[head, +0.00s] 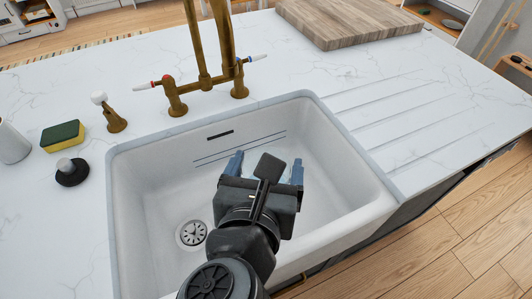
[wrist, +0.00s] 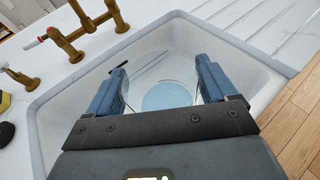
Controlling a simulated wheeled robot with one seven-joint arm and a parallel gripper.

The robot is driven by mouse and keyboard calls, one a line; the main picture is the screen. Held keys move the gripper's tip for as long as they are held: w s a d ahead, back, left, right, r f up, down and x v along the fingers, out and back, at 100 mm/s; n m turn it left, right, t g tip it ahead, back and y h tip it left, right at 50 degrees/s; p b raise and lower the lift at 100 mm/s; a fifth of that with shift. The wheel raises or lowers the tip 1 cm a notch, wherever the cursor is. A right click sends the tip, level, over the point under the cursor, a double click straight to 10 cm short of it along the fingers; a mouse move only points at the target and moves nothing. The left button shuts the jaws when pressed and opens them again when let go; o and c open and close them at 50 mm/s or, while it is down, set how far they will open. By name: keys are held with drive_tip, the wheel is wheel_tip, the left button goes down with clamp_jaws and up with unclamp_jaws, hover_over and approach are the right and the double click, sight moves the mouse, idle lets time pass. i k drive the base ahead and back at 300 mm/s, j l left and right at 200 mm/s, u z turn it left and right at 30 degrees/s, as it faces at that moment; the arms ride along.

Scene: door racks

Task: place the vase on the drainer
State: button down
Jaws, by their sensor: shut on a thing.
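The vase (wrist: 167,96) is clear glass with a pale blue round bottom in the wrist view, between the two blue fingers. In the head view only a faint pale edge of it shows; my gripper hides most of it. My gripper (head: 267,162) is over the white sink basin, its fingers apart but closed on the vase; the fingers also show in the wrist view (wrist: 160,66). Whether the vase touches the basin floor I cannot tell. The drainer (head: 405,115) is the grooved part of the white counter, right of the sink, and looks empty.
The sink (head: 150,190) has raised walls around my gripper. A brass tap (head: 205,80) stands behind it. A sponge (head: 63,136), a black stopper (head: 72,171) and a white cup (head: 12,143) are on the left. A wooden board (head: 350,22) lies behind the drainer.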

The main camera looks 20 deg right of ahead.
sight(414, 129)
drive_tip(key=k, duration=0.95)
